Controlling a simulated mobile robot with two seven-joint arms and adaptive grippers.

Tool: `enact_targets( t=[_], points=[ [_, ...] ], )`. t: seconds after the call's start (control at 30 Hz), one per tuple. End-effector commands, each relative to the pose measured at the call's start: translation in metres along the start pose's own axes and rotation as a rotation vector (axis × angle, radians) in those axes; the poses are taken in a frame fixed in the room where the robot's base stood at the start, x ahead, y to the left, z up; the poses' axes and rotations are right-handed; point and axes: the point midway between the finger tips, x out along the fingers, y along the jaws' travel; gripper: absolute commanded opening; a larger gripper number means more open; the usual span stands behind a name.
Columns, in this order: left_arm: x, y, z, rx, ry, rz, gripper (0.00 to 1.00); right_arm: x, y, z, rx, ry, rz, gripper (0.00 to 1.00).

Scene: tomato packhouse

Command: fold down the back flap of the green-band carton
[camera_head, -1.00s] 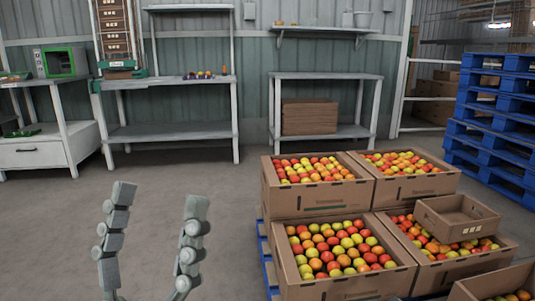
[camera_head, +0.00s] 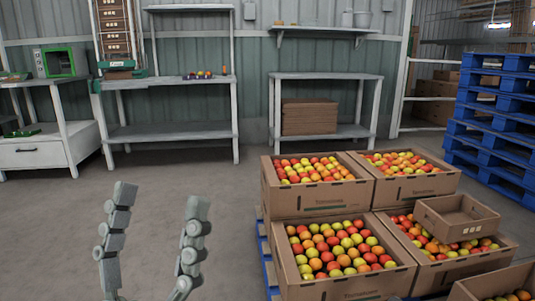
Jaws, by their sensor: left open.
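Several open brown cartons full of red, orange and yellow tomatoes are stacked at the right. The back left carton (camera_head: 308,202) has a thin green stripe low on its front face, and its top is open. I cannot make out a raised back flap on it. My left gripper (camera_head: 160,200) is at the lower left, pointing up, with its two fingers wide apart and nothing between them. It is well to the left of the cartons and touches nothing. My right gripper is not in view.
The cartons stand on a blue pallet (camera_head: 264,250). A small empty box (camera_head: 440,222) sits on the carton at the right. Tall stacked blue pallets (camera_head: 490,125) stand at the far right. Metal tables (camera_head: 180,132) line the back wall. The floor between is clear.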

Motion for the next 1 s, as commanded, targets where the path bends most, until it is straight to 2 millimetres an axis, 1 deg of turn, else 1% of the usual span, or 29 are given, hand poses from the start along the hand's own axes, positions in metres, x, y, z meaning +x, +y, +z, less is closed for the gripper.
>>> enact_targets(
  t=[0.13,0.57,1.0],
  points=[
    [0.003,0.001,0.006,-0.003,-0.051,0.0,0.68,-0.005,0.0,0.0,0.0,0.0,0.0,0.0],
    [0.002,0.005,0.041,-0.016,-0.279,0.002,0.68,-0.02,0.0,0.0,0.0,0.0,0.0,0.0],
    [-0.011,0.006,0.074,-0.015,-0.5,0.003,0.68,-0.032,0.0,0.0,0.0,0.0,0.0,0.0]
  ],
)
